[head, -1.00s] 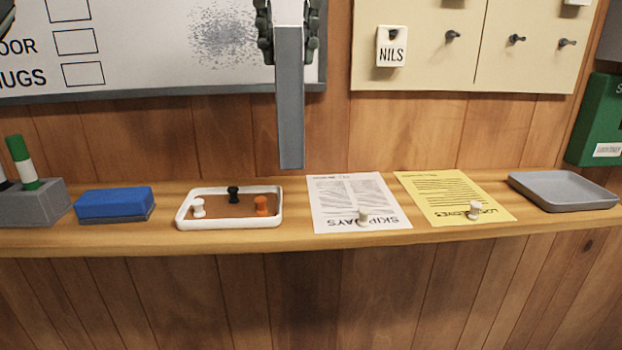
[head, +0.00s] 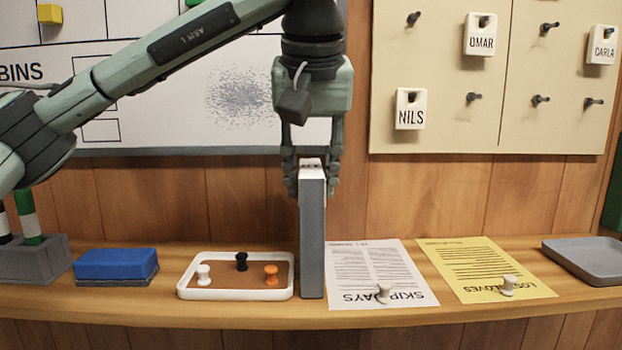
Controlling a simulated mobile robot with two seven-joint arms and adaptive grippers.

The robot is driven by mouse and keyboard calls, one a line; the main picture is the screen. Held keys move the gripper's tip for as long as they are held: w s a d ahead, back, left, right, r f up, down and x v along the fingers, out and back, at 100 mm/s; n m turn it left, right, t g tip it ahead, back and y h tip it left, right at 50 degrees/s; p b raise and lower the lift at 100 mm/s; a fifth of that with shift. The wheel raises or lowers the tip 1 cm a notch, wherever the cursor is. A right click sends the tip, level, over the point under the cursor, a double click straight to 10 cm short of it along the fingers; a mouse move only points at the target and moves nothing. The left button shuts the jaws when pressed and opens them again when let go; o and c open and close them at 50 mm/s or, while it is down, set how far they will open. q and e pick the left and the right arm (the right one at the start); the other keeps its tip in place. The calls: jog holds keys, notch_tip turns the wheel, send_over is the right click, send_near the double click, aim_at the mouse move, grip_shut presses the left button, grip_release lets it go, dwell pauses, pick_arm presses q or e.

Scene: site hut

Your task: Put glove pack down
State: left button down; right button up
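The glove pack (head: 312,240) is a tall, thin grey box with a white top, upright in the middle of the head view. My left gripper (head: 312,180) points down over it, with its fingers on either side of the pack's top end, shut on it. The pack's lower end is at the wooden shelf (head: 450,309), between the white-rimmed tray and the white sheet. Its base looks to be on the shelf, but I cannot tell for sure that it touches. My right gripper is not in view.
Close left is the white tray (head: 235,295) with pins; close right is a pinned white sheet (head: 375,270). Further along are a blue eraser (head: 115,265), marker holder (head: 35,260), yellow sheet (head: 480,265) and grey tray (head: 585,258). A peg board (head: 440,60) hangs behind.

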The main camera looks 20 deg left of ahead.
pick_arm(q)
jog(key=c, duration=1.2)
grip_release()
jog(key=shift+f, duration=0.1)
jog(key=shift+o, duration=0.2)
